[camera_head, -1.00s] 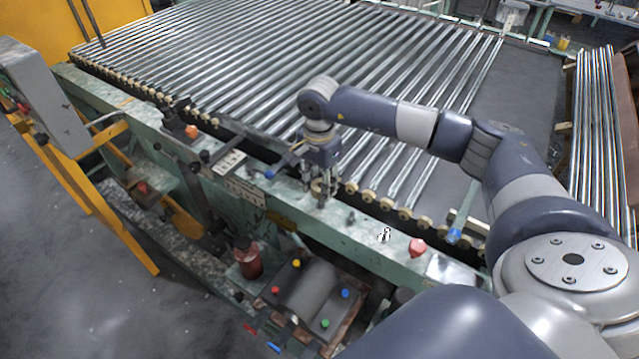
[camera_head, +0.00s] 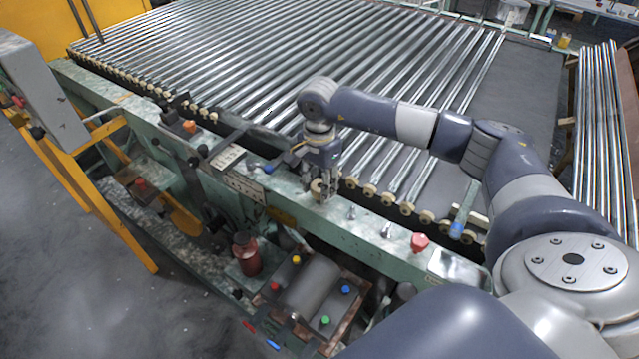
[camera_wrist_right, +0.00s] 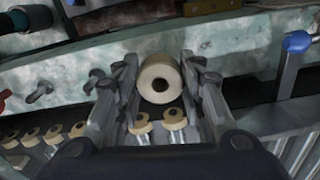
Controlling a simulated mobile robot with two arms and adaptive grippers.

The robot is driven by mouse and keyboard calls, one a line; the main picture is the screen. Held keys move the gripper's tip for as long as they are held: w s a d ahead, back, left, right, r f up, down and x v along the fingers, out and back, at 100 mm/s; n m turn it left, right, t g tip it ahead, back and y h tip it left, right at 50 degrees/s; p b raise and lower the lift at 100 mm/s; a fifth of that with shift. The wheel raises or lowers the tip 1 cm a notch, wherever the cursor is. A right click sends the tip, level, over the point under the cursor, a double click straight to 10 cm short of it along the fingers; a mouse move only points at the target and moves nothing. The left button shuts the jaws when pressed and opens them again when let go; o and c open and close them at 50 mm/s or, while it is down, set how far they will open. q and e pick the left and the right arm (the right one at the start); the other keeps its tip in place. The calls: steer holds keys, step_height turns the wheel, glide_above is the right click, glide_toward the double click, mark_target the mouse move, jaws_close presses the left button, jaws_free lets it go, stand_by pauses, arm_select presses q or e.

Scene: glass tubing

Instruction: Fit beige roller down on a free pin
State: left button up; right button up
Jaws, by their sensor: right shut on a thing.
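My right gripper (camera_head: 325,182) points down over the green rail (camera_head: 292,208) at the front of the roller bed. It is shut on a beige roller (camera_head: 317,186). In the right wrist view the roller (camera_wrist_right: 158,78) sits between the two fingers, with its dark centre hole facing the camera. I cannot tell whether the roller touches the rail or hangs just above it. Metal pins stand on the rail to the right of the gripper, a nearer one (camera_head: 351,212) and a farther one (camera_head: 387,230). Any pin under the roller is hidden. My left gripper is out of view.
A row of beige-ended bars (camera_head: 408,208) runs close behind the rail. A red knob (camera_head: 419,242) and a blue-tipped lever (camera_head: 457,228) stand to the right.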

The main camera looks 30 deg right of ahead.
steer(key=shift+f+b, duration=1)
steer(key=shift+f, duration=0.25)
steer(key=o, duration=1.1)
steer(key=shift+r, duration=0.1)
steer(key=shift+r, duration=0.25)
step_height(320, 180, up, 11)
steer(key=shift+r, duration=0.2)
